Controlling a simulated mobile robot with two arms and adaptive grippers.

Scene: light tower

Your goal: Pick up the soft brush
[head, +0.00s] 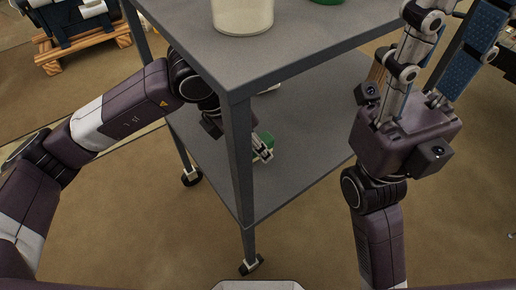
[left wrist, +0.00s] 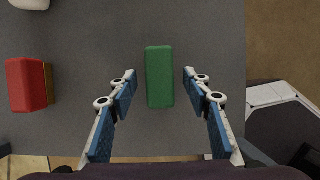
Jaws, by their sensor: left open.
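A green block-shaped thing (left wrist: 160,77) lies on the grey lower shelf (left wrist: 95,55) of a cart. No bristles show, so I cannot tell if it is the soft brush. In the head view it is a small green patch (head: 264,141), partly hidden by my left gripper (head: 263,153). In the left wrist view my left gripper (left wrist: 159,80) is open, with one finger on each side of the green block and a gap on both sides. My right gripper (head: 452,25) is raised at the upper right, its fingers apart and empty, their tips near or past the picture's edge.
A red block with a yellow side (left wrist: 26,85) lies left on the shelf, and a white thing (left wrist: 30,4) behind it. The cart's top deck (head: 215,55) and corner post (head: 240,160) stand close to my left arm. A white container (head: 242,16) stands on top.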

